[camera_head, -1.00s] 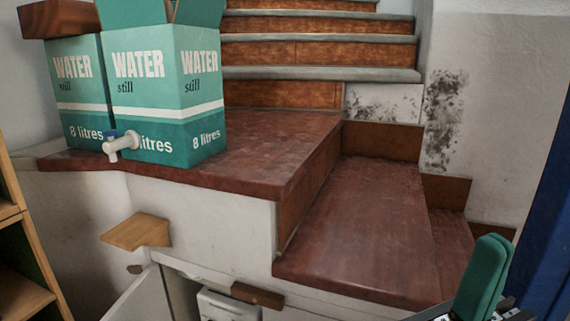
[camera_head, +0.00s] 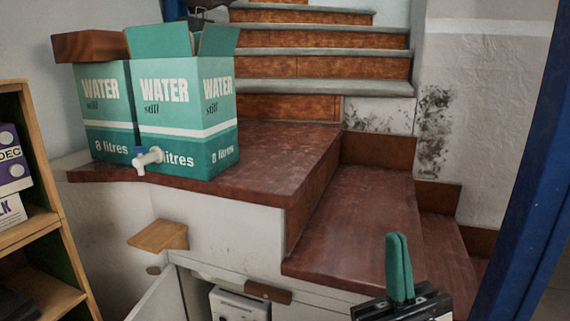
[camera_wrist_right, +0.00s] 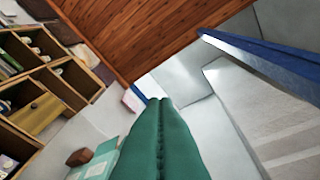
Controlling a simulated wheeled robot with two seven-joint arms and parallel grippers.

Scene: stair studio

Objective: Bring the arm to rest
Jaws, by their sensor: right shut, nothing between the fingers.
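My right gripper (camera_head: 399,268) stands at the lower right of the head view, in front of the red steps. Its two green fingers point up and lie together, shut with nothing between them. In the right wrist view the green fingers (camera_wrist_right: 160,135) run side by side up the middle, toward a wooden ceiling. My left gripper is in neither view.
Green water boxes (camera_head: 185,115), one with a tap, stand on the red landing (camera_head: 265,165). A small wooden shelf (camera_head: 158,236) juts out below. A wooden bookcase (camera_head: 45,215) is at left, a blue post (camera_head: 525,180) at right. The red steps (camera_head: 375,225) are bare.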

